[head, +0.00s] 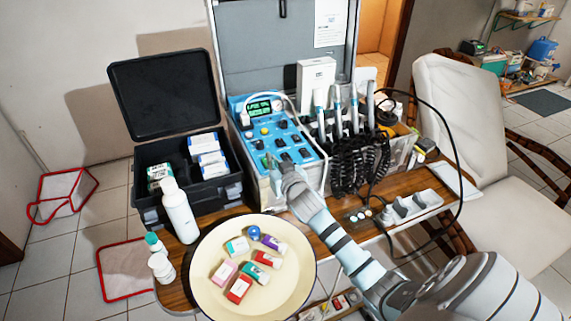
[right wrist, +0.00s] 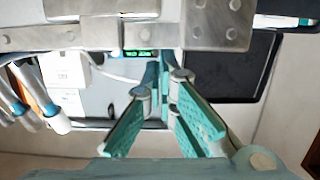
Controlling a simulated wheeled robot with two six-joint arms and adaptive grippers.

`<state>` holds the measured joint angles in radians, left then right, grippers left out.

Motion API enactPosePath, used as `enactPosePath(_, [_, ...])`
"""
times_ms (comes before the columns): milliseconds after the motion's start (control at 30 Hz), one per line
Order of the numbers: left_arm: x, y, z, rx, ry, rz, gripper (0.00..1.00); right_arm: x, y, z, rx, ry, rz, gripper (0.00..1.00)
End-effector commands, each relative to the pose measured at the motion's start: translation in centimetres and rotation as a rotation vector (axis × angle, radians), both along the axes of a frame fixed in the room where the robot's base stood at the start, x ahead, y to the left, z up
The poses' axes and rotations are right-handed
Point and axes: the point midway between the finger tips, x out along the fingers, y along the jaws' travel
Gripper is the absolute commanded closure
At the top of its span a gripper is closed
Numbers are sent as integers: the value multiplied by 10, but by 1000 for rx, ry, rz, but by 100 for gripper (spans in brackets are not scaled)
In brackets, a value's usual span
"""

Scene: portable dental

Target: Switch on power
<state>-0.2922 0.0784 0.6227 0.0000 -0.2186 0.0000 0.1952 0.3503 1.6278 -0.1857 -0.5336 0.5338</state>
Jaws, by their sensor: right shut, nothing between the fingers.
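The dental unit's blue control panel (head: 270,138) is in the middle of the head view, with several dark knobs and switches and a display (head: 260,106) showing green characters. I cannot tell which control is the power switch. My right gripper (head: 271,161) reaches in from the lower right, with its fingertips over the front part of the panel. It is shut and empty, and it hides some of the controls. In the right wrist view its teal fingers (right wrist: 163,78) come together, with the green display (right wrist: 138,54) close behind. My left gripper is not in view.
Handpieces (head: 338,113) with coiled black cords stand right of the panel. A power strip (head: 412,207) lies on the wooden table. A round cream tray (head: 212,300) with small boxes, a white bottle (head: 179,212) and an open black case (head: 190,192) are at left.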

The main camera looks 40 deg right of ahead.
Motion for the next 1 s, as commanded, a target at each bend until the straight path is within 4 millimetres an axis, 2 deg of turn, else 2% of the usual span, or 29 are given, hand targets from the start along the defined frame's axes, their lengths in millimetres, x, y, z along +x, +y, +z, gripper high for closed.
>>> enactPosePath(133, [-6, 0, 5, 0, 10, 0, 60, 0, 2, 2, 4, 6, 2, 100])
enactPosePath(233, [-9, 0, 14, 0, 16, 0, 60, -1, 3, 11, 4, 5, 2, 100])
enactPosePath(433, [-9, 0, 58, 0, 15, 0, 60, -2, 12, 52, 1, 3, 13, 100])
enactPosePath(500, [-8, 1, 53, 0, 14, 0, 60, -18, 16, 45, 0, 5, 16, 100])
enactPosePath(700, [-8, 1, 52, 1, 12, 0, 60, -65, 27, 45, -2, 5, 14, 100])
enactPosePath(800, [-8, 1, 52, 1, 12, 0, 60, -82, 30, 46, 0, 3, 14, 100])
enactPosePath(1000, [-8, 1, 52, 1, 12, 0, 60, -99, 34, 48, 0, 2, 11, 100])
